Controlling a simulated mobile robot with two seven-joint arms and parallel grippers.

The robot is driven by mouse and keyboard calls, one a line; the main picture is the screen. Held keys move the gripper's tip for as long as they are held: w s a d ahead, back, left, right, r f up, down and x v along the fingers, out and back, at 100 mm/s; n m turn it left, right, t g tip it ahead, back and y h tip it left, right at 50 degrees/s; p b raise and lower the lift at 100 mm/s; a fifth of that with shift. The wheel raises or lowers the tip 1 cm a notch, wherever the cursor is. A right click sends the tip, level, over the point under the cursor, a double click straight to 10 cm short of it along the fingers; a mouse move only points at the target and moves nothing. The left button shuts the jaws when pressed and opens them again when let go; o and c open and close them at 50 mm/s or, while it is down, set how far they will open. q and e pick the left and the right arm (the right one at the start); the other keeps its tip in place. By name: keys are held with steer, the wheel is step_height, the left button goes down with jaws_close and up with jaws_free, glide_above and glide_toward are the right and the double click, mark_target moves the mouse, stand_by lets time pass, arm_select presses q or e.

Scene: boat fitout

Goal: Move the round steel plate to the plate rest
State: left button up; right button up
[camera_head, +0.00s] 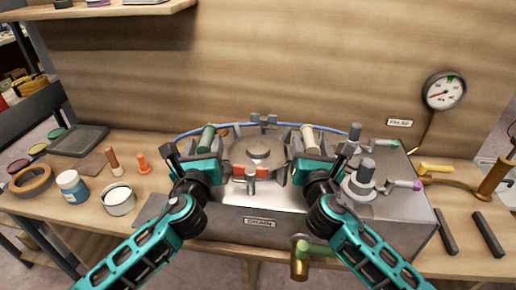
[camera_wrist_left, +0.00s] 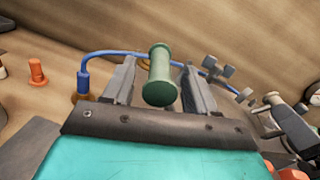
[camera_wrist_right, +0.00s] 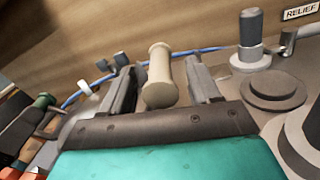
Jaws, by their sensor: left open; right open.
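The round steel plate (camera_head: 240,151) lies on top of the grey metal box marked DRAIN (camera_head: 220,222), with a raised round boss at its middle. A green upright handle (camera_head: 207,137) stands at its left and a cream one (camera_head: 309,137) at its right. My left gripper (camera_wrist_left: 158,85) is open, its fingers on either side of the green handle. My right gripper (camera_wrist_right: 160,85) is open, its fingers on either side of the cream handle. Whether any finger touches is unclear. Two dark parallel bars (camera_head: 445,232) on the bench at right may be the plate rest; no label shows.
A blue hose (camera_head: 275,124) curves behind the plate. Small metal clamps (camera_head: 250,181) stand at its front and back edges. Valves (camera_head: 362,178) rise at the box's right. A blue jar (camera_head: 72,185), a white can (camera_head: 119,200) and a dark tray (camera_head: 80,140) occupy the left bench.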

arm_select(q)
steer(key=shift+w, duration=1.2)
arm_select(e)
steer(key=shift+w, duration=1.2)
arm_select(q)
jaws_close()
arm_select(e)
jaws_close()
arm_select(q)
steer(key=shift+r, duration=0.35)
arm_select(e)
steer(key=shift+r, duration=0.35)
